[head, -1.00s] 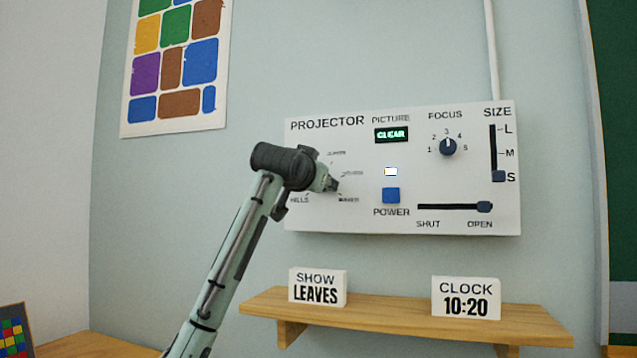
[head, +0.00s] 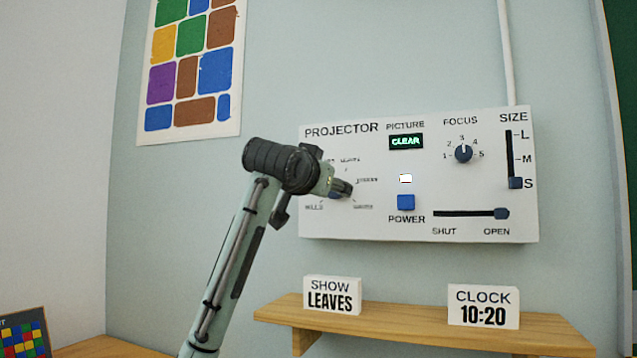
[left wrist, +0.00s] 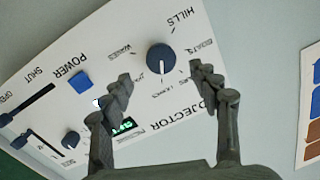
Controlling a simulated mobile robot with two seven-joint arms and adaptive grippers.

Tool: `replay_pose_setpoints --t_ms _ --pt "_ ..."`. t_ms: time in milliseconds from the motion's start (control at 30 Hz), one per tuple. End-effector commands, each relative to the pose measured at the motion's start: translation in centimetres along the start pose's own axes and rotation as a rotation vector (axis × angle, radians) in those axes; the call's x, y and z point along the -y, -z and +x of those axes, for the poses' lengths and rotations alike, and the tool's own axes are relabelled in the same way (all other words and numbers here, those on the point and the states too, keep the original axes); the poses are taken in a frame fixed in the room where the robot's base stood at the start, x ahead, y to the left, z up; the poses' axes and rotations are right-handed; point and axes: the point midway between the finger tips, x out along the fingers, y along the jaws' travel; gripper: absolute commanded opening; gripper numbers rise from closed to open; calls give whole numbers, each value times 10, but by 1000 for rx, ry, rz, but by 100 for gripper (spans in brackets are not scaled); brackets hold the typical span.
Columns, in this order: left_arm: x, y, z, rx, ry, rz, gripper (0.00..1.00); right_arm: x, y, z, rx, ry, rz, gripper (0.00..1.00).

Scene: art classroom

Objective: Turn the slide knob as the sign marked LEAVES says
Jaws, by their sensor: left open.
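The projector panel (head: 420,225) hangs on the wall. Its slide knob is a round dark blue dial, seen whole in the left wrist view (left wrist: 160,57), with labels around it. HILLS and WAVES are legible there; the others are blurred. A pale mark shows on the knob's lower side in that view. In the head view the gripper mostly hides the knob. My left gripper (left wrist: 160,72) is open, pointing at the panel, with one finger to each side of the knob and gaps between; I cannot tell its exact depth. The sign (head: 332,296) reads SHOW LEAVES.
A blue power button (head: 406,202), a focus knob (head: 463,153), a size slider (head: 515,183) and a shut/open slider (head: 501,213) are on the panel. The picture display (head: 406,142) reads CLEAR. A wooden shelf (head: 400,329) below holds the clock sign (head: 484,306), 10:20.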

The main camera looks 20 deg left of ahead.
Motion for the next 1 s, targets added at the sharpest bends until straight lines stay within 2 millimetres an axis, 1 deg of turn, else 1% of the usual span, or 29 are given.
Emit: replay_pose_setpoints --t_ms 33,100,200,300,467,900,1000 --pt "0 0 -11 -3 0 0 61 0 0 0 0 0 0 40" --pt "0 0 -24 -1 1 0 61 0 0 0 0 0 0 40" --pt "0 0 -39 -2 1 0 61 0 0 0 0 0 0 40" --pt "0 0 -49 0 1 0 61 0 0 0 -1 0 0 40" --pt "0 -1 -54 1 1 0 61 0 0 0 -1 0 0 40" --pt "0 0 -54 1 1 0 61 0 1 0 -1 0 0 40" --pt "0 0 -54 1 1 0 61 -1 4 0 -6 -1 1 40"
